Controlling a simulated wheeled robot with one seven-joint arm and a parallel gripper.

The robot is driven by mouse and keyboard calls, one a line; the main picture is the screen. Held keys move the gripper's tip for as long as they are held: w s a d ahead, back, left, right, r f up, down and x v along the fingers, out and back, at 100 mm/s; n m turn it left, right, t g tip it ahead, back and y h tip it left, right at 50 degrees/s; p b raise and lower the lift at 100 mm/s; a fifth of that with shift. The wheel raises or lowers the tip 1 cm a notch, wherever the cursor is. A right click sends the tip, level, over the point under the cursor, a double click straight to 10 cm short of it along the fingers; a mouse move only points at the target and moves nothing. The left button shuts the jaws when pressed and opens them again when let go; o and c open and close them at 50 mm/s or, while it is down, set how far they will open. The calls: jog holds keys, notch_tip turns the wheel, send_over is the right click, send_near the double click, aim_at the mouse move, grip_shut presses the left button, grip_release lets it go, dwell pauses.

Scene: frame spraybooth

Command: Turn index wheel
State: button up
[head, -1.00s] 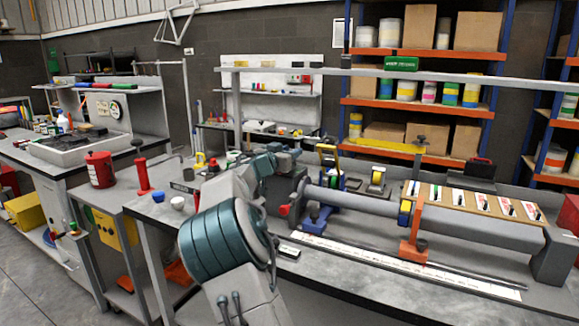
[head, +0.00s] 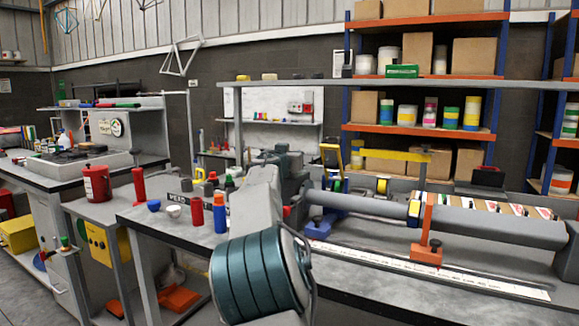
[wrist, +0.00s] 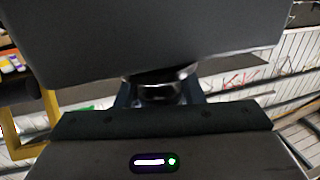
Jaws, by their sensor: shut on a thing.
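The wrist view shows my gripper (wrist: 160,98) with its two bluish fingers on either side of a dark round part with a shiny metal collar (wrist: 160,80). The fingers are shut on this part; which part of the index wheel it is, I cannot tell. A large dark block (wrist: 150,35) fills the top of the wrist view just beyond it. In the head view my arm hides the gripper at the left end of the bench fixture, near a dark grey housing (head: 290,172). The index wheel cannot be made out clearly there.
A long grey tube (head: 480,222) runs right from the housing, with an orange clamp stand (head: 427,235) beside it. A white scale strip (head: 430,268) lies along the bench. Red (head: 197,211) and blue (head: 219,213) bottles stand left of my arm. An overhead rail (head: 400,85) crosses above.

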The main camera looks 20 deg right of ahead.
jog(key=shift+w+a+n+t+y+b, duration=0.1)
jog(key=shift+n+t+y+b, duration=0.4)
jog(key=shift+n+t+y, duration=0.75)
jog(key=y+p, duration=0.1)
jog(key=n+y+p, duration=0.1)
jog(key=y, duration=0.1)
jog(key=shift+r+n+t, duration=0.25)
jog(key=shift+r, duration=0.05)
jog(key=n+y+p, duration=0.1)
jog(key=y+p, duration=0.1)
jog(key=n+y+p, duration=0.1)
jog(key=p, duration=0.2)
jog(key=shift+a+t+y, duration=0.2)
jog(key=shift+t+y, duration=0.15)
jog(key=shift+t, duration=0.05)
jog(key=n+y+p, duration=0.1)
jog(key=p, duration=0.1)
jog(key=shift+w+a+y+p, duration=0.1)
jog(key=shift+a+y+p, duration=0.05)
jog(key=shift+y+p, duration=0.15)
jog(key=shift+a+f+n+y+p, duration=0.1)
jog(key=shift+f+n+y+p, duration=0.25)
jog(key=shift+p, duration=0.2)
jog(key=o, duration=1)
jog(key=s, duration=1.4)
